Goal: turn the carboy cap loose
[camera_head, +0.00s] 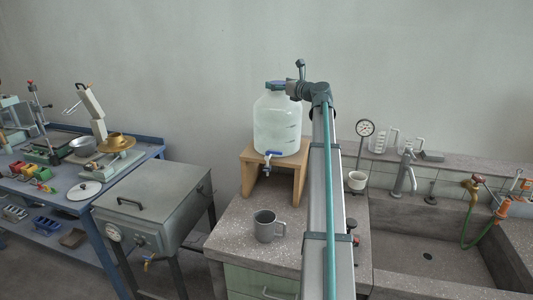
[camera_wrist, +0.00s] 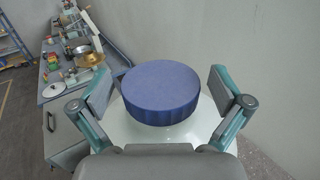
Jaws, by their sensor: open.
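My gripper (camera_wrist: 163,85) is open, with one finger on each side of the cap and a visible gap on both sides. Whether the fingertips are level with the cap's rim I cannot tell. In the head view my arm comes to the cap from the right and my gripper's fingers are hard to make out.
A grey mug (camera_head: 266,227) stands on the bench in front of the stand. A sink (camera_head: 428,255) with taps lies to the right. A grey metal box (camera_head: 152,205) and a blue table (camera_head: 76,207) with lab gear are to the left. The wall is behind.

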